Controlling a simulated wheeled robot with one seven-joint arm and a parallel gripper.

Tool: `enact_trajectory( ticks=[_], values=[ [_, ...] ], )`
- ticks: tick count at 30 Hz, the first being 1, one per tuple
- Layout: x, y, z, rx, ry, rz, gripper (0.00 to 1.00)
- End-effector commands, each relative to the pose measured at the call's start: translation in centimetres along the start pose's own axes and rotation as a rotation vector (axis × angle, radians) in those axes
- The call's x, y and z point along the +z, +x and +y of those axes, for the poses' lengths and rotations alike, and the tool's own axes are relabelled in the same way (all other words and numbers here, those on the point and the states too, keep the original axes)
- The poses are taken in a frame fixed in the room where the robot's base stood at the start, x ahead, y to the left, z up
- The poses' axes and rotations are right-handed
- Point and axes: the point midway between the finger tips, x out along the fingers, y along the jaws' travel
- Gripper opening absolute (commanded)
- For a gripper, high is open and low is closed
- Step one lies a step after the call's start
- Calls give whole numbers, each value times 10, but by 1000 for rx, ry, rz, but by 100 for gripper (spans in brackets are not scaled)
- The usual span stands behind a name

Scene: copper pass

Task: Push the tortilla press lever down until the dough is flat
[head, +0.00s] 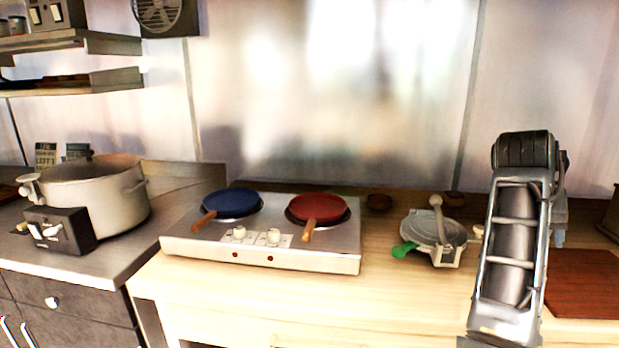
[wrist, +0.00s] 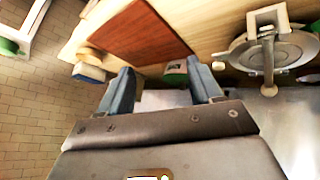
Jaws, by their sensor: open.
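The tortilla press (head: 424,229) stands on the wooden counter right of the stove, a round grey metal press with a pale frame. A pale rounded lever (head: 437,207) rises over its plate at the back. A green piece (head: 404,250) is at its front left. In the wrist view the press (wrist: 288,48) and the lever (wrist: 268,72) are at the upper right. I see no dough. My gripper (wrist: 162,86) is open and empty, apart from the press and to the right of it in the head view, where my arm mostly hides it.
A two-burner stove (head: 270,250) with a blue pan (head: 232,200) and a red pan (head: 318,207) is left of the press. A large pot (head: 95,195) stands far left. A reddish-brown board (head: 585,283) lies right of my arm. Bare counter (head: 395,300) lies before the press.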

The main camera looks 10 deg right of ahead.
Motion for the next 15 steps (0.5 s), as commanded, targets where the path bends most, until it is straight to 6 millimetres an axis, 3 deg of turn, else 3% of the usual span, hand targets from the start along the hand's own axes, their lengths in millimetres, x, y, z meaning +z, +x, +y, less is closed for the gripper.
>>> enact_trajectory(
  ticks=[9,15],
  values=[
    [67,74,1,48,-173,231,64],
    [122,105,-3,20,-298,384,64]
  ],
)
